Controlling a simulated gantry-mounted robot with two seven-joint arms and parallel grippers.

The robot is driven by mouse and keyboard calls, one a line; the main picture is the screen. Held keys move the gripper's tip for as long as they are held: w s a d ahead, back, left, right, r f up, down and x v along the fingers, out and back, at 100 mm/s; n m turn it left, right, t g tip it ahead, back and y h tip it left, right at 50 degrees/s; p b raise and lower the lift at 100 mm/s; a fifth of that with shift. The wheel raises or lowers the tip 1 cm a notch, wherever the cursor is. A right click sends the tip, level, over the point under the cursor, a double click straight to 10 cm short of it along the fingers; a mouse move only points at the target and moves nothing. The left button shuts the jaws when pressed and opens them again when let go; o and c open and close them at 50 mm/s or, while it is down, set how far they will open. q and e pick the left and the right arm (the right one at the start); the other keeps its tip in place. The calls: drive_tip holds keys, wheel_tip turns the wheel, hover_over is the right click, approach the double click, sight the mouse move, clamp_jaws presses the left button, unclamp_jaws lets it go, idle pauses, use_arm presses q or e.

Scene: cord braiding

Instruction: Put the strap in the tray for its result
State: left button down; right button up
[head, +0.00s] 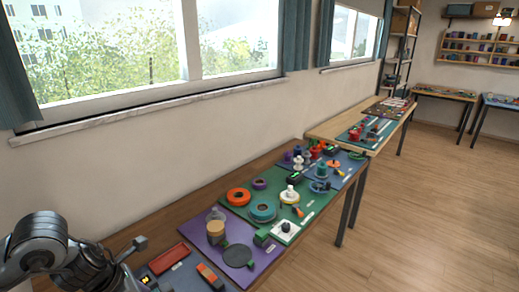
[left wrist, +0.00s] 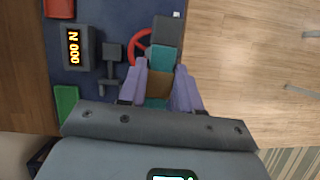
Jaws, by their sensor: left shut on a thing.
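My left gripper (left wrist: 160,88) has purple fingers shut on a short teal and brown piece, seemingly the strap (left wrist: 158,84). Its teal end reaches forward to a grey block (left wrist: 167,30). I cannot tell whether it touches that block. A red tray (head: 170,256) lies on the dark blue mat in the head view; a red corner also shows in the left wrist view (left wrist: 59,8). A green tray-like piece (left wrist: 66,103) lies left of the gripper. In the head view my left arm fills the lower left and its fingertips are hidden. My right gripper is not in view.
Beyond, a purple mat (head: 262,244) holds a jar and a dark disc. Bare wood (left wrist: 240,60) lies to the right in the wrist view.

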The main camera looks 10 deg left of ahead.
use_arm(q)
drive_tip(key=w+d+f+n+y, duration=0.1)
drive_tip(key=d+f+n+y, duration=0.15)
drive_tip(key=d+n, duration=0.55)
drive_tip(key=w+d+f+n+y, duration=0.25)
drive_tip(key=d+n, duration=0.35)
drive_tip(key=d, duration=0.4)
drive_tip(key=s+a+f+n+g+y, duration=0.25)
drive_tip(key=a+n+g, duration=0.35)
drive_tip(key=n, duration=1)
drive_tip(key=s+r+n+g+h+p, duration=0.1)
drive_tip(key=r+n+p, duration=0.5)
drive_tip(key=r+p, duration=0.8)
drive_tip(key=s+r+n+g+h+p, duration=0.1)
drive_tip(key=r+n+h+p, duration=0.3)
drive_tip(key=r+p, duration=1)
drive_tip(key=s+n+p, duration=0.1)
drive_tip(key=n+p, duration=0.2)
drive_tip(key=p, duration=0.7)
drive_tip(key=shift+d+r, duration=0.15)
drive_tip(key=shift+d, duration=0.05)
